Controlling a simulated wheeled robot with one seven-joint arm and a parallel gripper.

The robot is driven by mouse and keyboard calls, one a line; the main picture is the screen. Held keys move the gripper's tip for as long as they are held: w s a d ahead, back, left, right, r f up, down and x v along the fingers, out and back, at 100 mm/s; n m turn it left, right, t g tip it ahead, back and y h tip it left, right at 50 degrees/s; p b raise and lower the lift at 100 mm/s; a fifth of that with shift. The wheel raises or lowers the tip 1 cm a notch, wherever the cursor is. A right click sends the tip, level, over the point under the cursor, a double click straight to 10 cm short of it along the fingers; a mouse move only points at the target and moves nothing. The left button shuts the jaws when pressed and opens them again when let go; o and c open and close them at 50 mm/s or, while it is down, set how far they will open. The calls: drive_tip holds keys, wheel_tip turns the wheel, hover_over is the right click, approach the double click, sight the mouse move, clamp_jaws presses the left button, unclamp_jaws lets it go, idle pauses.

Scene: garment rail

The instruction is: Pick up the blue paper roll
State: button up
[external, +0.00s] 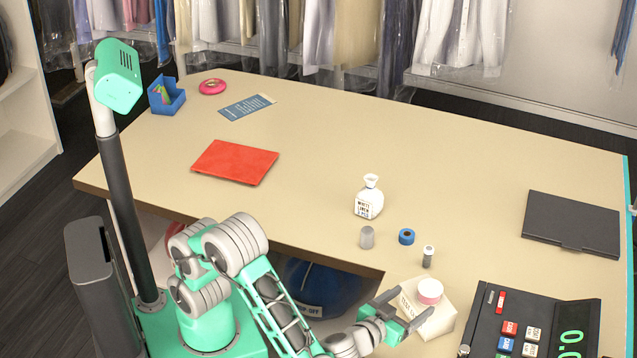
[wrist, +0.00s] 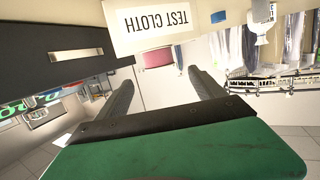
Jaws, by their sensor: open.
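The blue paper roll (external: 407,236) stands on the tan table, in front of the white bottle and between a grey thimble-shaped piece and a small grey-and-white cylinder. In the wrist view, which is upside down, a small blue patch (wrist: 218,17) near the top edge looks like this roll.
A white bottle (external: 368,200), thimble-shaped piece (external: 367,238) and small cylinder (external: 428,257) surround the blue roll. A black register (external: 487,307) stands right. The table's middle is clear.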

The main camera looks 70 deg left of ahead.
drive_tip(key=shift+c, duration=0.5)
drive_tip(key=shift+c, duration=0.7)
